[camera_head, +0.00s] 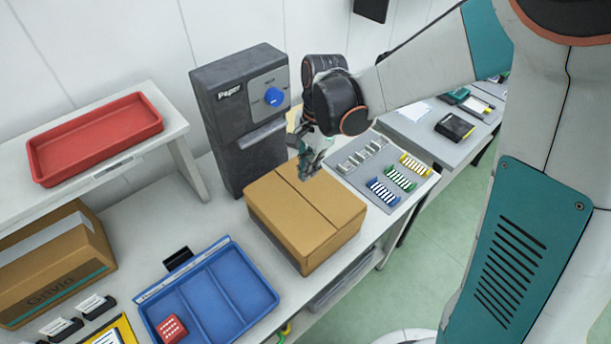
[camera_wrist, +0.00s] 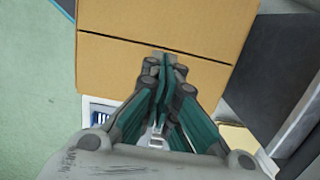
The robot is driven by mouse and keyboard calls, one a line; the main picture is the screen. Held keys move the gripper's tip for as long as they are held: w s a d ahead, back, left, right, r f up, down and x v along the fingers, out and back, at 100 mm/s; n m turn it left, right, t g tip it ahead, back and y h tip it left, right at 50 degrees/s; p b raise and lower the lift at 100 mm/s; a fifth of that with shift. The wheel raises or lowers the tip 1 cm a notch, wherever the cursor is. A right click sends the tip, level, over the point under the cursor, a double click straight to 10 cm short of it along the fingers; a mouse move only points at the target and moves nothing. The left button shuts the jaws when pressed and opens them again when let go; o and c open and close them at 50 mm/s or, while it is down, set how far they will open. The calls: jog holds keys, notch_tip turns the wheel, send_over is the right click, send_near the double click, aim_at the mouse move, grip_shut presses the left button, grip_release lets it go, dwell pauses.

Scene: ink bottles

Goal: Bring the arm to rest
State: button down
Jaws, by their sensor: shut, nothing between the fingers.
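My gripper (camera_head: 306,172) is shut and empty, pointing down over the far part of a closed brown cardboard box (camera_head: 318,222). In the wrist view the closed fingertips (camera_wrist: 164,58) show in front of the box (camera_wrist: 210,18), near the seam across its top. I cannot tell whether the fingertips touch the box. My arm reaches in from the upper right, bent at the wrist beside the dark paper machine.
The dark machine (camera_head: 222,130) with a blue knob stands left of my gripper. A grey tray (camera_head: 345,176) with coloured racks lies to the right. A blue divided tray (camera_head: 240,270) holds a red block (camera_head: 171,329). A red tray (camera_head: 100,135) sits on a raised shelf.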

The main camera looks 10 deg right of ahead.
notch_tip(320, 180, up, 8)
jog(key=p, duration=0.1)
jog(key=shift+d, duration=0.15)
jog(key=shift+r, duration=0.15)
